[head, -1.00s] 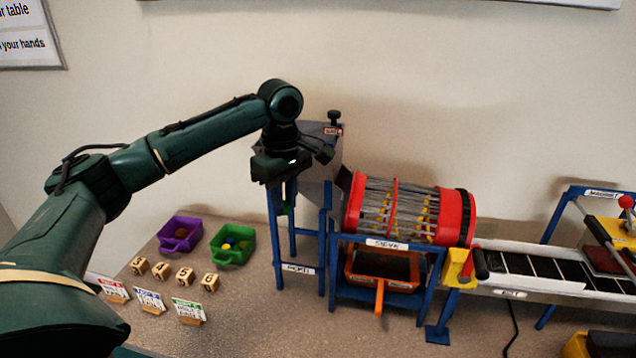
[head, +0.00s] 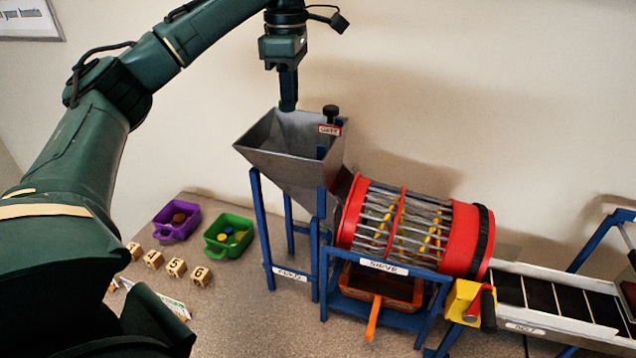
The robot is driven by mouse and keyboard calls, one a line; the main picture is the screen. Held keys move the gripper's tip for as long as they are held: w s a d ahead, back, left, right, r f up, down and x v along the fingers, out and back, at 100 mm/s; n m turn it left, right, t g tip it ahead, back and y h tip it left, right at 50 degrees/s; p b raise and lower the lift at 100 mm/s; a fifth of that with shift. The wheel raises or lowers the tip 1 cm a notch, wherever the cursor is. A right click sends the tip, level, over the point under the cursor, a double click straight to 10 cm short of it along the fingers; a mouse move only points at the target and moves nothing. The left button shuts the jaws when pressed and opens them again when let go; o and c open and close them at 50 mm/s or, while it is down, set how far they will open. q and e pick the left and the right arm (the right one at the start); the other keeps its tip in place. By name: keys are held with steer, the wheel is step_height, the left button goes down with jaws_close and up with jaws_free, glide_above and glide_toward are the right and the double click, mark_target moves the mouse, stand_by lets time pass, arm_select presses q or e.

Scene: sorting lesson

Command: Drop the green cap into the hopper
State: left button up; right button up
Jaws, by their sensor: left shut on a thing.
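My left gripper (head: 288,98) points straight down above the back part of the hopper. It is shut on the green cap (head: 288,106), of which only a small dark green bit shows at the fingertips. The hopper (head: 268,160) is a grey metal funnel on blue legs, open at the top, with a black knob at its right. The cap is over or near the hopper's back rim; the exact depth is hard to tell. My right gripper is not in view.
A red-ended sieve drum (head: 400,222) stands right of the hopper, with an orange tray (head: 380,290) below. A belt (head: 550,297) runs further right. A purple bin (head: 178,220), a green bin (head: 229,236) and numbered blocks (head: 176,267) lie at left.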

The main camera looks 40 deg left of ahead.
arm_select(q)
steer(key=shift+s+f, duration=0.1)
steer(key=shift+f, duration=2.4)
steer(key=o, duration=1)
step_height(320, 180, up, 13)
steer(key=shift+r, duration=0.1)
